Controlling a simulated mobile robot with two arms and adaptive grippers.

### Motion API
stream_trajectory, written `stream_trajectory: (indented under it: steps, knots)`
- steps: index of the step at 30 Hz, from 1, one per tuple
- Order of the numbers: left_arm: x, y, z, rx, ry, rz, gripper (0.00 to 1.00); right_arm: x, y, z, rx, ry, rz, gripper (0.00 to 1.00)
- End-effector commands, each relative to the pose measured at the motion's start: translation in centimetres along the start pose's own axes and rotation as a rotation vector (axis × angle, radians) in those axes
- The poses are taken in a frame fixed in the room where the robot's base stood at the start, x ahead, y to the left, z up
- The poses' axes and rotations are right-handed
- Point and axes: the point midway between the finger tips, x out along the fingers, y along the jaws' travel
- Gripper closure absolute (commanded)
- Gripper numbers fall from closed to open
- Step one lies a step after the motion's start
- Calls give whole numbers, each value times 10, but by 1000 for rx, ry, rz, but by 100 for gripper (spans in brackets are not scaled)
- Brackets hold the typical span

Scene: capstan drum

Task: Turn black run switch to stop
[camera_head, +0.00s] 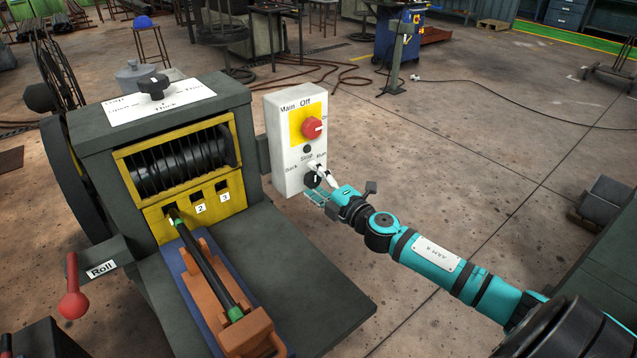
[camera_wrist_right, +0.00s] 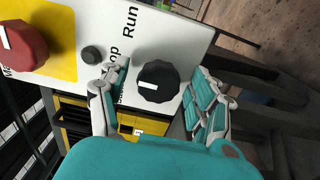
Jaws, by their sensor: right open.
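The black run switch (camera_head: 312,179) is on the lower part of a white control box, partly hidden by my gripper in the head view. In the right wrist view the black knob (camera_wrist_right: 158,82) shows whole, with a white pointer mark on its left part. The "Run" label (camera_wrist_right: 130,22) is above it; the "Stop" label is partly covered by a finger. My right gripper (camera_head: 322,187) is at the box, its teal fingers open. In the wrist view its fingers (camera_wrist_right: 158,100) are on either side of the knob, with gaps to it. My left gripper is not in view.
The white control box (camera_head: 282,148) also carries a red main switch (camera_head: 312,128) on a yellow plate and a small dark button (camera_head: 307,149). The dark machine (camera_head: 95,130) stands left of it. A flat dark shelf (camera_head: 290,300) extends below. Open floor lies to the right.

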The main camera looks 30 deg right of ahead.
Motion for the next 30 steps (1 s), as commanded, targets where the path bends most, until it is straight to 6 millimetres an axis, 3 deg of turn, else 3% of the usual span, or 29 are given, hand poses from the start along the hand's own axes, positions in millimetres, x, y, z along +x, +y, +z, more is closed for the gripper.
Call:
stream_trajectory:
  steps: [7, 21, 30]
  knots:
    - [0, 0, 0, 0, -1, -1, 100, -20, -2, 0, 1, 1, -3, 36]
    - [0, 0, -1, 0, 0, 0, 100, -102, -2, 0, 2, 0, -2, 36]
    - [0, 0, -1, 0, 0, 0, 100, -120, 0, 0, 0, 0, 0, 36]
